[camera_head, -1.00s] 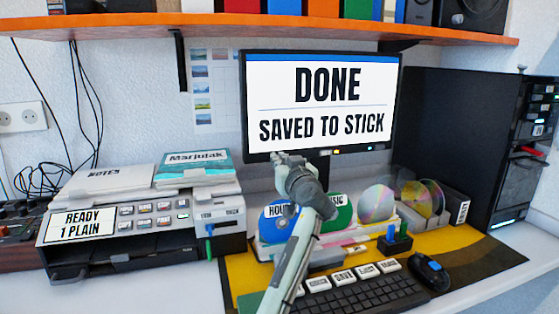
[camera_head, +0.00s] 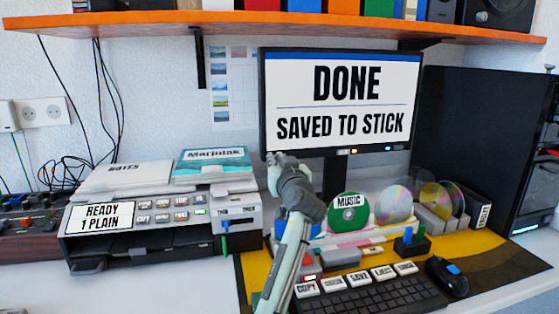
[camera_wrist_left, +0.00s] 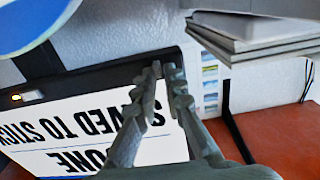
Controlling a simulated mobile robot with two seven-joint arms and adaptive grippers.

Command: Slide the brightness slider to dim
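The monitor (camera_head: 338,105) reads "DONE, SAVED TO STICK". A small yellow piece (camera_head: 354,151) sits on its lower bezel, and a yellow spot on the bezel also shows in the left wrist view (camera_wrist_left: 16,97). I cannot tell whether it is the brightness slider; no slider is clearly readable. My left gripper (camera_head: 274,157) is in front of the monitor's lower left corner, its arm rising from the bottom edge. In the left wrist view its fingertips (camera_wrist_left: 161,68) come together with nothing visible between them, and the monitor appears upside down behind. My right gripper is not in view.
A printer unit (camera_head: 150,217) stands left, a mixer (camera_head: 28,228) beyond it. Discs, including the green music disc (camera_head: 348,213), stand behind the keyboard (camera_head: 370,298) and mouse (camera_head: 447,277). A black tower (camera_head: 470,130) is right. An orange shelf (camera_head: 150,20) hangs above.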

